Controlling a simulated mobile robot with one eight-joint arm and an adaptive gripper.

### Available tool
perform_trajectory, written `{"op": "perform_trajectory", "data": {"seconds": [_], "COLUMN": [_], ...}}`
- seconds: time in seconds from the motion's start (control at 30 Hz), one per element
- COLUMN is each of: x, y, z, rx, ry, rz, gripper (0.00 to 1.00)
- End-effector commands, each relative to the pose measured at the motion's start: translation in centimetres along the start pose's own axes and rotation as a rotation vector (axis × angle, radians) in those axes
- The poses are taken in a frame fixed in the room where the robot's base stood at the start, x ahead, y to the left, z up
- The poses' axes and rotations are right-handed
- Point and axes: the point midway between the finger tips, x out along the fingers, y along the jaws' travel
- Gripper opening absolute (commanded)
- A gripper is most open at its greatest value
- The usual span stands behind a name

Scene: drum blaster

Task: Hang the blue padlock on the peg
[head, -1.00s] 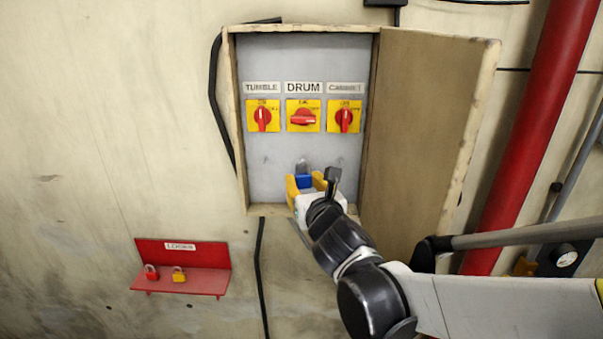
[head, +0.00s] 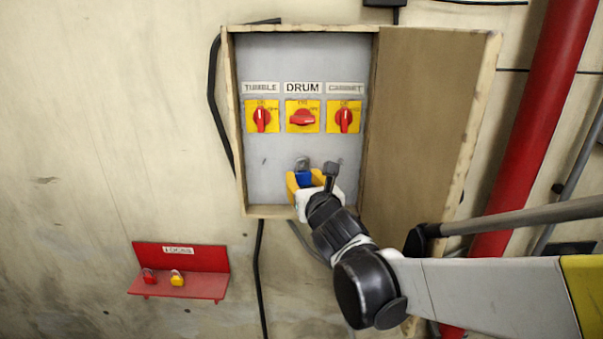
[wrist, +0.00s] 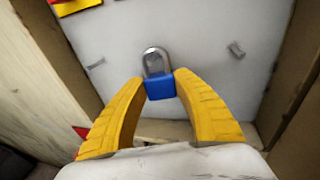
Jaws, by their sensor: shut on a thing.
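The blue padlock (head: 303,179) is upright, its grey shackle upward, in front of the lower grey panel inside the open cabinet. My gripper (head: 305,184) has yellow fingers shut on the sides of the blue body. The wrist view shows the padlock (wrist: 160,86) between the two fingertips (wrist: 160,84). Small grey pegs stick out of the panel, one to the left (wrist: 96,64) and one to the right (wrist: 236,49) of the padlock. Something grey shows at the shackle, but I cannot tell whether the shackle is around a middle peg or only in front of it.
Red switches on yellow plates, the middle one (head: 302,117) under a DRUM label, sit above the padlock. The cabinet door (head: 420,130) stands open at the right. A red shelf (head: 207,284) holds a red padlock (head: 149,276) and a yellow padlock (head: 177,278).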

Motion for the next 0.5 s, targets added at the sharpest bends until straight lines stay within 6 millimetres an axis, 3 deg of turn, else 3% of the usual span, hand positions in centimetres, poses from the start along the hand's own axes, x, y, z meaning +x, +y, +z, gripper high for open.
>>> {"op": "perform_trajectory", "data": {"seconds": [0.27, 0.3, 0.33, 0.37, 0.5], "x": [-0.01, -0.01, -0.01, -0.01, 0.0], "y": [0.01, 0.02, 0.02, 0.01, -0.01], "z": [0.01, 0.01, 0.01, 0.0, 0.0], "rx": [0.0, 0.0, 0.0, 0.0, 0.0], "ry": [0.0, 0.0, 0.0, 0.0, 0.0], "rz": [0.0, 0.0, 0.0, 0.0, 0.0], "gripper": [0.1, 0.43, 0.52, 0.57, 0.57]}}
